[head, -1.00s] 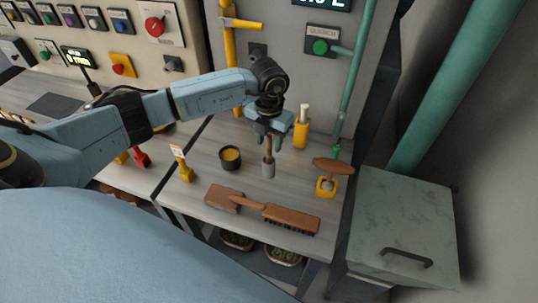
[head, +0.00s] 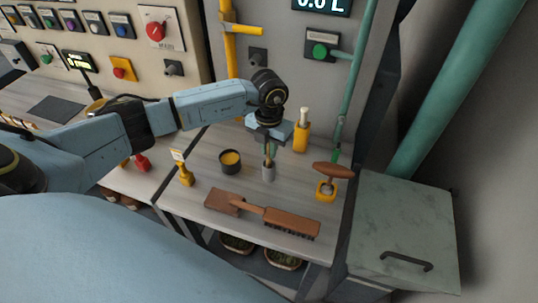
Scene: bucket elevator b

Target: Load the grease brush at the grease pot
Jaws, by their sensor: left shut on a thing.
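The grease pot (head: 230,161) is a small dark cup with yellow grease in it, standing on the grey bench. To its right is a small grey holder (head: 268,173). The grease brush (head: 268,152) stands upright in this holder; only part of its thin handle shows. My left gripper (head: 268,145) points down right above the holder and is shut on the brush's handle. The fingers partly hide the handle, and the bristles are hidden. My right gripper is not in view.
A wooden hand brush (head: 290,223) lies along the bench's front edge. A yellow block with a brown handle (head: 327,187), a yellow bottle (head: 301,134) and a yellow tagged stand (head: 184,170) are nearby. A grey lidded box (head: 405,225) stands at the right.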

